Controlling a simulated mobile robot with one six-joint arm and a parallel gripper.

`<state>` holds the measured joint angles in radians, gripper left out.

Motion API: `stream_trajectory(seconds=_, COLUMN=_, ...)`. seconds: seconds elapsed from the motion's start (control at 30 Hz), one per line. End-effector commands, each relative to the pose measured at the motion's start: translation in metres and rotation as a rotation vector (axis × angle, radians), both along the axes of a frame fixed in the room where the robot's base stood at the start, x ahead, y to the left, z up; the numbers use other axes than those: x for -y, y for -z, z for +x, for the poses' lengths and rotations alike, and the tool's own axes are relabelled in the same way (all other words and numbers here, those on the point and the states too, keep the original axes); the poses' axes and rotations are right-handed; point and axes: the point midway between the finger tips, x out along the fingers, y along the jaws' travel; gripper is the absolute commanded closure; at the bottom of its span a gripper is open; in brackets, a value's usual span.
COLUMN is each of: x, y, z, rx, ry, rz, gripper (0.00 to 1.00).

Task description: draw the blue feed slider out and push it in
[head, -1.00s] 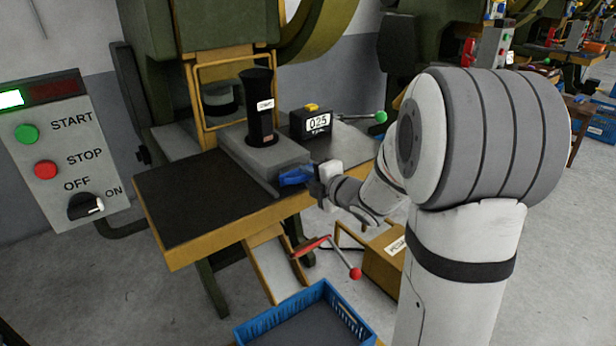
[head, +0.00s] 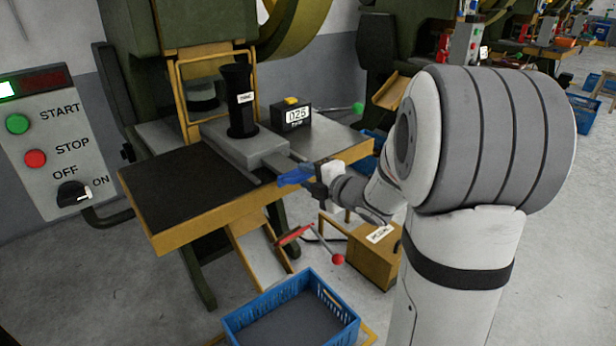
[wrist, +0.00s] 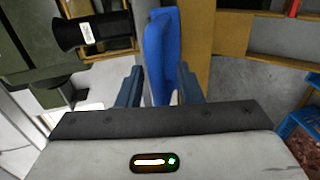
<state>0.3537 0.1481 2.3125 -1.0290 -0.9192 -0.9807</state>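The blue feed slider handle (head: 295,175) sticks out past the table's front edge on a grey bar (head: 279,160). The bar runs out of the grey feed block (head: 245,148), which carries a black upright tube (head: 238,100). My gripper (head: 315,180) is at the handle's outer end. Part of the handle between the fingers is hidden by the gripper body.
A black-topped table (head: 175,190) with a yellow edge bears the feed block and a counter box (head: 291,115). A control box (head: 55,150) is at the left. Below are a red-handled lever (head: 296,235), a cardboard-coloured box (head: 375,255) and a blue crate (head: 290,315).

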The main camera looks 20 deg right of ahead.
Motion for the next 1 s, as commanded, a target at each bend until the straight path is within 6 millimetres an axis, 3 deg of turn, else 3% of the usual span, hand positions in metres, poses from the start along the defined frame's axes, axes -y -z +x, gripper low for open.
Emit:
stream_trajectory(seconds=0.27, x=0.002, y=-0.002, z=-0.002, rx=0.002, ry=0.002, rz=0.0, gripper=0.67)
stream_trajectory(seconds=0.7, x=0.028, y=-0.017, z=-0.06, rx=0.002, ry=0.005, rz=0.001, gripper=0.67)
stream_trajectory(seconds=1.0, x=0.032, y=-0.017, z=-0.07, rx=0.002, ry=0.002, rz=0.0, gripper=0.67)
